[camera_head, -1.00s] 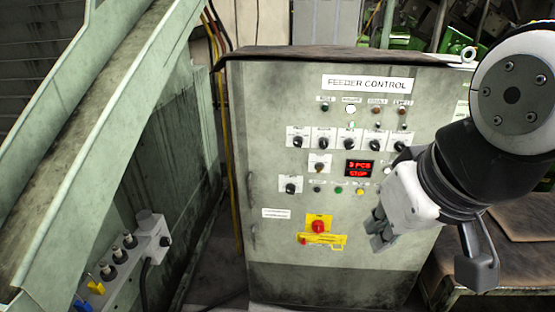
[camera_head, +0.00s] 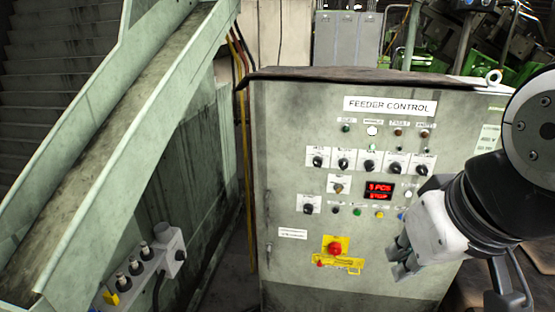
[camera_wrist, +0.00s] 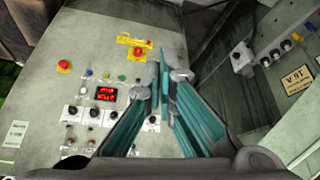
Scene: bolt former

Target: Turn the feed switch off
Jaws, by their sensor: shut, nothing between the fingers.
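The grey feeder control cabinet (camera_head: 350,235) stands in the middle of the head view, with a "FEEDER CONTROL" label. Its face carries a row of black rotary switches (camera_head: 370,166), a lone switch (camera_head: 338,188) left of the red display (camera_head: 379,190), and another black switch (camera_head: 309,208) lower left. Which of these is the feed switch is too small to read. My gripper (camera_head: 402,263) is in front of the panel's right side, apart from the knobs. In the wrist view my gripper (camera_wrist: 166,75) has its fingers together and empty, covering part of the panel.
A red knob on a yellow plate (camera_head: 335,248) sits low on the cabinet; it also shows in the wrist view (camera_wrist: 138,50). A chute (camera_head: 110,130) and a socket box (camera_head: 145,268) are at left. Green machinery (camera_head: 450,60) is behind. The panel's front is mostly clear.

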